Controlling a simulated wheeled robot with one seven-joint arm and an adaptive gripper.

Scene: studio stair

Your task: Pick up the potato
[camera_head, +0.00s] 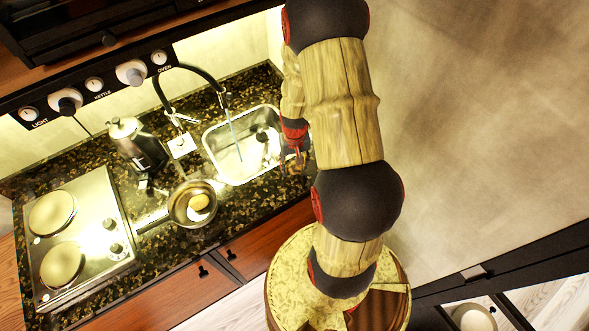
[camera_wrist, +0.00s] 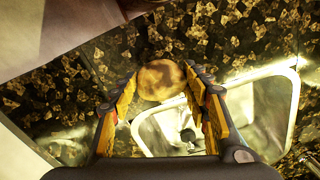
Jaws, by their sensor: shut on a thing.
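The potato (camera_wrist: 161,80), round and yellow-brown, sits between the fingertips of my gripper (camera_wrist: 163,88) in the wrist view. The gripper is shut on it, with one yellow-padded finger at each side. Behind the potato is the dark speckled countertop, with the sink just below it in the picture. In the head view my gripper (camera_head: 293,160) is at the right edge of the sink, partly hidden by my arm. I cannot make out the potato clearly there, nor tell its height above the counter.
The sink (camera_head: 215,140) with a black faucet (camera_head: 190,68) is left of my gripper. A pan (camera_head: 180,207) holding pale yellow pieces, a dark kettle-like pot (camera_head: 138,147) and a two-plate hob (camera_head: 85,228) stand further left. Knobs line the panel above the counter.

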